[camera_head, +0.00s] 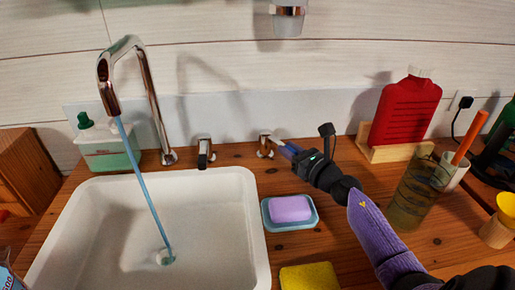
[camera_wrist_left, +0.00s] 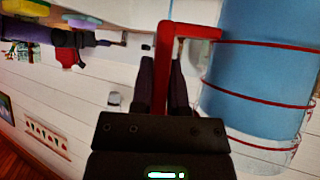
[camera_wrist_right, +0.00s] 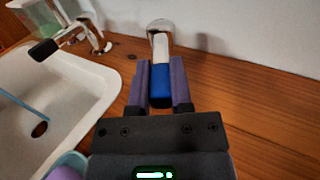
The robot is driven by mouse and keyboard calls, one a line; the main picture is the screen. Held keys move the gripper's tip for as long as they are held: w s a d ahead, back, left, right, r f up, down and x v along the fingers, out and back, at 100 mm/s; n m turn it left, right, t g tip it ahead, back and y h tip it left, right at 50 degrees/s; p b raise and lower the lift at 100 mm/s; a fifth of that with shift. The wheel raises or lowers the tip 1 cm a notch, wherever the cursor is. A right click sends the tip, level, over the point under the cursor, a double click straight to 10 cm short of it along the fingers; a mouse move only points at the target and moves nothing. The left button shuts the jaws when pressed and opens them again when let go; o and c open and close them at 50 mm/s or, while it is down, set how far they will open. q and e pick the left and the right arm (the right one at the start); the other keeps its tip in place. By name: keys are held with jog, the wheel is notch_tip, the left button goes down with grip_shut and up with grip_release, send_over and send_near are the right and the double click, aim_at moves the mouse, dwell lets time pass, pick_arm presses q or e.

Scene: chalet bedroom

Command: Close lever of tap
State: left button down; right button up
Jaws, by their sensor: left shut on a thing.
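A chrome tap (camera_head: 150,88) pours a thin blue stream of water into the white sink (camera_head: 262,225). Two levers stand at its base: a left one (camera_head: 205,152) and a right one (camera_head: 267,145). My right gripper (camera_head: 292,151) reaches the right lever from the right. In the right wrist view, the right lever (camera_wrist_right: 161,45) has a white and blue handle, its blue end between my fingers; whether they grip it is unclear. The left lever (camera_wrist_right: 72,36) also shows there. My left gripper (camera_wrist_left: 162,65), outside the head view, is shut on a red handle (camera_wrist_left: 190,30) beside a blue cylinder (camera_wrist_left: 265,70).
A soap dish (camera_head: 290,212) and a yellow sponge (camera_head: 309,277) lie right of the sink. A soap bottle (camera_head: 105,146) stands behind it. A red bottle (camera_head: 404,108) and a glass (camera_head: 415,195) stand at the right. Bare wood lies around my right gripper.

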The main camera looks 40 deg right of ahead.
grip_shut()
dwell(1.0)
